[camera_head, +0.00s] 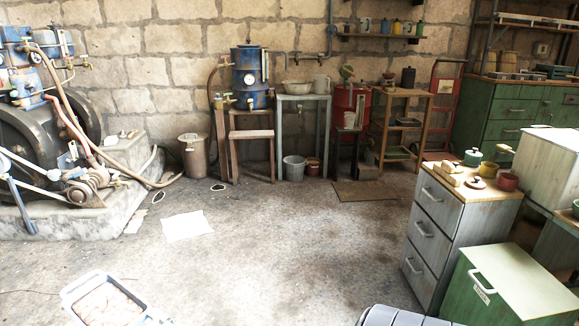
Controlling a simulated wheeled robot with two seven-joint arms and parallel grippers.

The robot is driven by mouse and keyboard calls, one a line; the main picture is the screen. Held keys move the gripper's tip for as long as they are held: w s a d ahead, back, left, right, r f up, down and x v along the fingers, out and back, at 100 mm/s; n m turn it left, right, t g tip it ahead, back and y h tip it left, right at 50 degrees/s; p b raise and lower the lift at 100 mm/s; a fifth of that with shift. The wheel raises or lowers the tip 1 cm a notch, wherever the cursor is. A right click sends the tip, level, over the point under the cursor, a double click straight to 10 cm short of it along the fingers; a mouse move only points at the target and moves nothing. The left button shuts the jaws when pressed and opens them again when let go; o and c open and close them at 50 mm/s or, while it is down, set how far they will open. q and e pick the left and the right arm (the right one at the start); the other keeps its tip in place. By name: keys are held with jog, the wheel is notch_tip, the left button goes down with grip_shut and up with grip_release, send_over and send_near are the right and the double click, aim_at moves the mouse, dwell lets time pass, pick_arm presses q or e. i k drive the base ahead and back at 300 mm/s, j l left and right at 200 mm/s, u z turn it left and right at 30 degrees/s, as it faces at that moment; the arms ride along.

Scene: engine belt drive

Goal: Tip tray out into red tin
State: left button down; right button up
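A shallow pale tray (69,294) with a light blue-white rim shows at the bottom left, cut off by the picture edge. Brownish contents lie in it, too blurred to name. A small red tin (508,181) stands on top of the grey drawer cabinet at the right, and its inside cannot be made out. I cannot make out either of my grippers. A pale part beside the tray's lower right corner is too cut off to identify.
A belt-drive engine (75,130) fills the left.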

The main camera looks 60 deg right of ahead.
aim_at(507, 182)
jog(key=i+j+z, duration=0.1)
jog(key=z, duration=2.45)
